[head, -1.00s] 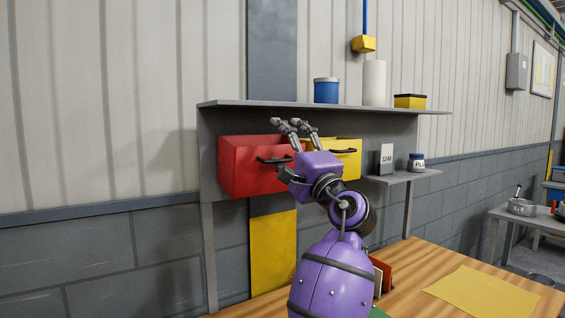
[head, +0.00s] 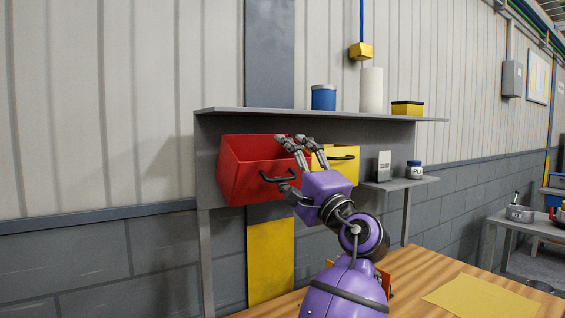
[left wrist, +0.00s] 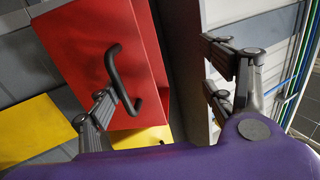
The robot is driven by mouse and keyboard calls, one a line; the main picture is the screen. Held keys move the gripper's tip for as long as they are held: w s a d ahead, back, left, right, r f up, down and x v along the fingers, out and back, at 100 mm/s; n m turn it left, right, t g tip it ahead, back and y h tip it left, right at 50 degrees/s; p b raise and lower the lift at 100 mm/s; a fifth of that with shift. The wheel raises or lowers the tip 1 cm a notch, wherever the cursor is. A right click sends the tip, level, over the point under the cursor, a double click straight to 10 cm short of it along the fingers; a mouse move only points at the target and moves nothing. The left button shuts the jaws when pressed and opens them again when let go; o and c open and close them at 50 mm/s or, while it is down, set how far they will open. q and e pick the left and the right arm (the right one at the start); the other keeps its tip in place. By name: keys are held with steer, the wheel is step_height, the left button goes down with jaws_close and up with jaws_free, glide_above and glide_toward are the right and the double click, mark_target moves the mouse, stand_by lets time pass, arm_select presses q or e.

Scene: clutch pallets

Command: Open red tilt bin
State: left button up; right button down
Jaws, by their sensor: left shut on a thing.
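The red tilt bin (head: 240,182) hangs under the grey shelf in the head view. It is tilted forward, with its open top and inner side showing. Its dark handle (head: 268,178) is on the front face. My left gripper (head: 290,162) is at the bin's right front, with two fingers up by the rim and one low by the handle's right end. It is shut on the bin, though the exact contact is hard to see. In the left wrist view, the red front (left wrist: 85,50) and handle (left wrist: 115,75) lie beside one finger. My right gripper is not in view.
A yellow bin (head: 343,163) is just right of my gripper. The shelf (head: 330,113) above carries a blue can (head: 323,97), a white roll (head: 371,90) and a yellow box (head: 407,107). A small side shelf (head: 400,183) and a wooden table (head: 420,277) are at right.

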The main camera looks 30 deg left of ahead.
arm_select(q)
steer(key=s+d, duration=0.1)
steer(key=d+r, duration=0.1)
steer(key=d, duration=0.1)
steer(key=shift+s, duration=0.4)
steer(key=shift+s+d+f, duration=0.1)
steer(key=shift+s+d, duration=0.05)
steer(key=shift+d, duration=0.25)
steer(key=shift+c, duration=1.4)
steer(key=s+d, duration=0.2)
steer(key=shift+d, duration=0.3)
steer(key=c, duration=0.7)
steer(key=shift+w+a+f, duration=0.3)
steer(key=shift+a+f, duration=0.05)
steer(key=shift+f, duration=0.15)
